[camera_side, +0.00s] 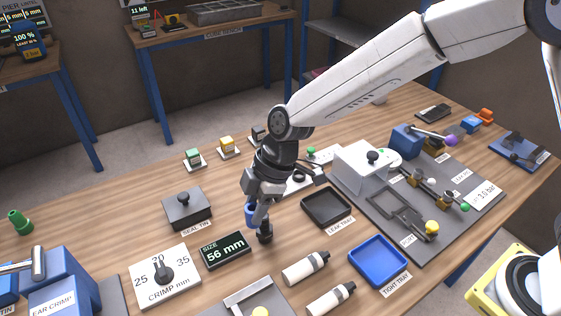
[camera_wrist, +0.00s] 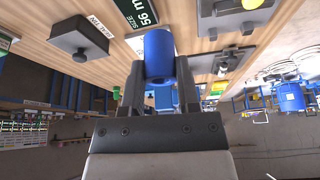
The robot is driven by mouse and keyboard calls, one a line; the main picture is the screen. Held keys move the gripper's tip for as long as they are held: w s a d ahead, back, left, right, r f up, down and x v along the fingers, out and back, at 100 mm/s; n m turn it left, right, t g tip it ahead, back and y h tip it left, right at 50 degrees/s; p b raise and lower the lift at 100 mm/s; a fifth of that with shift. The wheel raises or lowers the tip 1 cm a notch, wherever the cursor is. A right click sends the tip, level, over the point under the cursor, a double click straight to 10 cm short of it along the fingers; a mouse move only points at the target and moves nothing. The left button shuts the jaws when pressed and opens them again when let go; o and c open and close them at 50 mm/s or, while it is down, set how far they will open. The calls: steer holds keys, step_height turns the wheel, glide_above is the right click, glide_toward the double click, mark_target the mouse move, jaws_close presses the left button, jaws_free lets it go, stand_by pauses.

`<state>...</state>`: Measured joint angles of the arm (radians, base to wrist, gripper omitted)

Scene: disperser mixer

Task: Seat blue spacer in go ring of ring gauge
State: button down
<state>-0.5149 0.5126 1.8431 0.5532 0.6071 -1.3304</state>
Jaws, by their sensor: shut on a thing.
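My gripper (camera_side: 257,214) is shut on the blue spacer (camera_side: 251,215), a short cylinder held above the table. In the wrist view the blue spacer (camera_wrist: 159,54) sits between the two dark fingers of my gripper (camera_wrist: 158,80). A white block with a dark ring (camera_side: 299,177) lies behind my gripper, partly hidden by it; it may be the ring gauge, but I cannot tell which ring is the go ring. The spacer is apart from this block.
A small dark upright piece (camera_side: 265,233) shows just below my gripper. The size display (camera_side: 224,250) reads 56 mm.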

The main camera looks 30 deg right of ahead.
steer(key=w+d+r+m+t+h, duration=0.1)
steer(key=d+m+t, duration=0.2)
steer(key=d+m, duration=0.6)
steer(key=d, duration=0.6)
steer(key=shift+w+r+h, duration=0.15)
steer(key=shift+r+h, duration=0.1)
steer(key=shift+h, duration=0.15)
steer(key=shift+w, duration=0.1)
steer(key=w+a+f, duration=0.1)
steer(key=w+f, duration=0.1)
steer(key=w, duration=0.2)
steer(key=w+a+f, duration=0.1)
steer(key=w+f, duration=0.2)
steer(key=w, duration=0.1)
steer(key=w+a+f, duration=0.1)
steer(key=w+f, duration=0.2)
steer(key=w, duration=0.1)
steer(key=shift+a+f, duration=0.15)
steer(key=shift+f, duration=0.05)
steer(key=shift+w+a+f, duration=0.1)
steer(key=shift+w+f, duration=0.35)
steer(key=shift+f, duration=0.05)
